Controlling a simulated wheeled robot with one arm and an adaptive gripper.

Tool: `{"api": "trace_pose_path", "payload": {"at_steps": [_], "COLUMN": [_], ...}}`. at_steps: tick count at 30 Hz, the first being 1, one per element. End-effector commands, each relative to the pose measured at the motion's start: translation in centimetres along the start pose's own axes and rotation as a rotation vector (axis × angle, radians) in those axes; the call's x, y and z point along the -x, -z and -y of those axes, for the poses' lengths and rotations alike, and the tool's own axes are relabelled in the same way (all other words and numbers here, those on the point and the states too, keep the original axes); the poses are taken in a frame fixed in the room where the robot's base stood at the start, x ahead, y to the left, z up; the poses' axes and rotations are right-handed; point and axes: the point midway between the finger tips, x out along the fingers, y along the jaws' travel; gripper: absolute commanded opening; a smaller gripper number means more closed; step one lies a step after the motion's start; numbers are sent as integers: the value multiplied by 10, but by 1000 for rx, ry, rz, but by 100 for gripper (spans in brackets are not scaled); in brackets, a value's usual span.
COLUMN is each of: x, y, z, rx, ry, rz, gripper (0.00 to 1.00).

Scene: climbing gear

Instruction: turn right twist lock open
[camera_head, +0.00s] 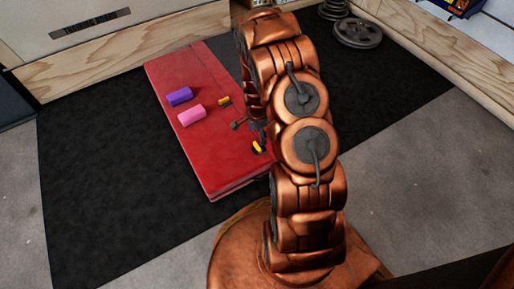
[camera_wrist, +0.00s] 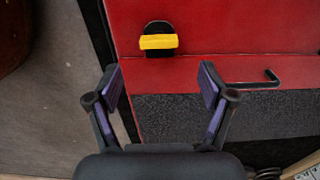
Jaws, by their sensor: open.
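A red case (camera_head: 195,90) lies flat on a black mat. Two yellow twist locks sit along its right side in the head view: one farther off (camera_head: 224,101) and one nearer (camera_head: 258,147). The wrist view shows one yellow twist lock (camera_wrist: 158,43), apparently the nearer one. Its yellow bar lies crosswise on a black oval plate. My gripper (camera_wrist: 158,80) is open and empty, its two purple-padded fingers apart. In the wrist picture the lock lies beyond the fingertips, centred between them, with no contact visible. In the head view my arm partly hides the gripper.
A purple block (camera_head: 180,96) and a pink block (camera_head: 191,115) lie on the case. A black bent handle (camera_wrist: 268,78) is on the case edge, right of the lock. Weight plates (camera_head: 357,33) are at the back right. Wooden-edged furniture borders the mat.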

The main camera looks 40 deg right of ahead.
Motion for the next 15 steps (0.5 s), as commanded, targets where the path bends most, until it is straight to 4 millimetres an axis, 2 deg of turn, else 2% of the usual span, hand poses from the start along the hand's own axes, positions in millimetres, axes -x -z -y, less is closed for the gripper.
{"api": "trace_pose_path", "payload": {"at_steps": [5, 15], "x": [-16, -64], "y": [-1, -1], "z": [-1, -2], "rx": [1, 2], "ry": [-3, -5], "rz": [2, 2], "gripper": [81, 81]}}
